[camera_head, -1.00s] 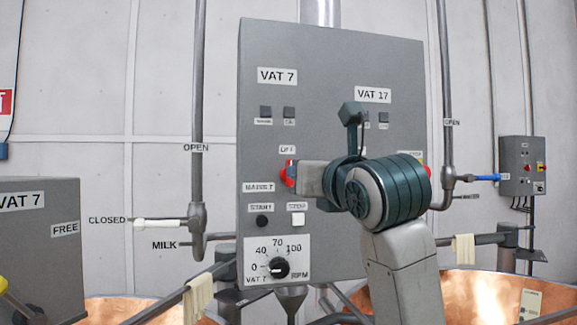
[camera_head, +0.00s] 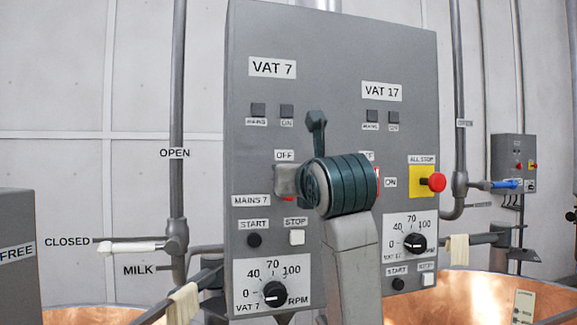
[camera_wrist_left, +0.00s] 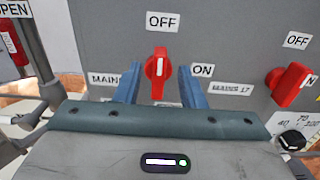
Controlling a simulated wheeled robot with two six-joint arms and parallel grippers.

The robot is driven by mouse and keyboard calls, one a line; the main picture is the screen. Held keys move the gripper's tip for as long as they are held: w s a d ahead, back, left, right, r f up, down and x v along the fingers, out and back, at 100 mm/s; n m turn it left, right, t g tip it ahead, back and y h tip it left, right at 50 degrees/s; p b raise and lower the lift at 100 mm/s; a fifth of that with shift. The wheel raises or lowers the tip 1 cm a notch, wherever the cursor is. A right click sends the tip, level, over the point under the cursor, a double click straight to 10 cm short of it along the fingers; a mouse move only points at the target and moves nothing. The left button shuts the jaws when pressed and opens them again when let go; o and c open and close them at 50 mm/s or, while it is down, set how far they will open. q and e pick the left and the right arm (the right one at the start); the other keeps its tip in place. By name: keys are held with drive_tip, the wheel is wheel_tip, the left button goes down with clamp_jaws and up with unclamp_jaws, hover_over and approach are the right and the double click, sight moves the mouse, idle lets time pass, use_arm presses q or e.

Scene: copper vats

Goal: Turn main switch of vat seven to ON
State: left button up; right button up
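The red main switch of vat seven (camera_wrist_left: 158,72) is on the grey panel, below an OFF label (camera_wrist_left: 163,22) and left of an ON label (camera_wrist_left: 203,71). Its handle is upright, its white mark towards OFF. My left gripper (camera_wrist_left: 160,86) is open, one blue finger on each side of the switch, with gaps visible. I cannot tell whether its fingertips touch the panel. In the head view my left gripper (camera_head: 288,181) covers most of the switch, and only a bit of red shows under it, near the MAINS 7 label (camera_head: 252,201). My right gripper is out of view.
A second red switch (camera_wrist_left: 290,88), beside the MAINS 17 label, is to the right. The panel (camera_head: 330,60) also has START and STOP buttons, speed knobs (camera_head: 275,293) and a red all-stop button (camera_head: 437,182). Pipes and copper vats (camera_head: 470,300) stand around it.

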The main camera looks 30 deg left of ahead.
sight(288, 200)
use_arm(q)
drive_tip(key=p+x, duration=0.1)
drive_tip(key=x, duration=0.2)
drive_tip(key=shift+a, duration=0.15)
drive_tip(key=shift+w+a, duration=0.3)
drive_tip(key=shift+w, duration=0.1)
drive_tip(key=shift+w, duration=0.1)
drive_tip(key=shift+a, duration=0.1)
drive_tip(key=c, duration=0.6)
drive_tip(key=shift+f, duration=0.1)
